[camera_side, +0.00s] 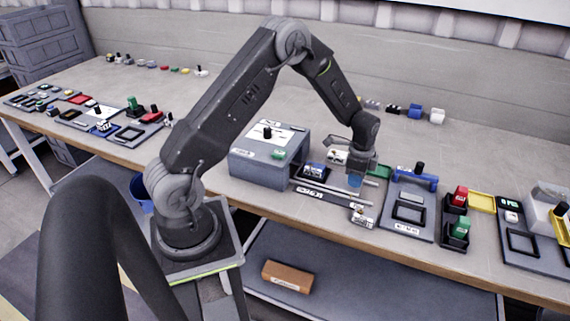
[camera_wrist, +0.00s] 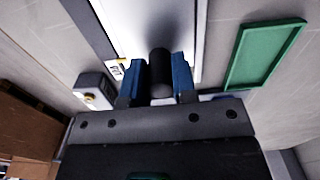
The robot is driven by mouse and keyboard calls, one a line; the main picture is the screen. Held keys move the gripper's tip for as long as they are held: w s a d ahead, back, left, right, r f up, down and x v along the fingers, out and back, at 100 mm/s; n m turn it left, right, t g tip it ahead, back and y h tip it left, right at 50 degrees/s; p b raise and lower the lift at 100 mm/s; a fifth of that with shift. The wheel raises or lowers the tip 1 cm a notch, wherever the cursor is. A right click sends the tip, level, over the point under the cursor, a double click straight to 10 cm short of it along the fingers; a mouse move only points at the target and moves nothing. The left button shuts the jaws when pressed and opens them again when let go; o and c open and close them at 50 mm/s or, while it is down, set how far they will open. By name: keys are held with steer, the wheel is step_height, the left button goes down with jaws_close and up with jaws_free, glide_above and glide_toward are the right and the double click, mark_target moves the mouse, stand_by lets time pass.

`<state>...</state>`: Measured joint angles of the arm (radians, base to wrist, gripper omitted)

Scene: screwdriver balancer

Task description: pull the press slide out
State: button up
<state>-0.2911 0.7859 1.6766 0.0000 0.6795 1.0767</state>
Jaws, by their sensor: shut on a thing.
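The grey press box (camera_side: 262,163) stands on the bench left of my gripper, with a black knob (camera_side: 267,132) on its top. Thin rails (camera_side: 325,192) run out from its right side toward my gripper (camera_side: 355,180). In the wrist view, my gripper (camera_wrist: 158,88) has its blue fingers on either side of a dark round handle (camera_wrist: 160,68) and is shut on it. A pale slide plate (camera_wrist: 150,22) with a small yellow-and-black label lies beyond the handle. In the side view the fingers hide the handle.
A green-rimmed tray (camera_wrist: 264,55) lies to the right in the wrist view. A small grey block (camera_wrist: 94,92) is at left. Grey panels with a blue handle (camera_side: 413,179) and red and green blocks stand right of my gripper. The bench's front edge is close.

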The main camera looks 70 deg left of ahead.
steer(key=shift+w+d, duration=0.95)
steer(key=shift+w, duration=0.05)
steer(key=o, duration=1)
step_height(320, 180, up, 7)
stand_by(0.3)
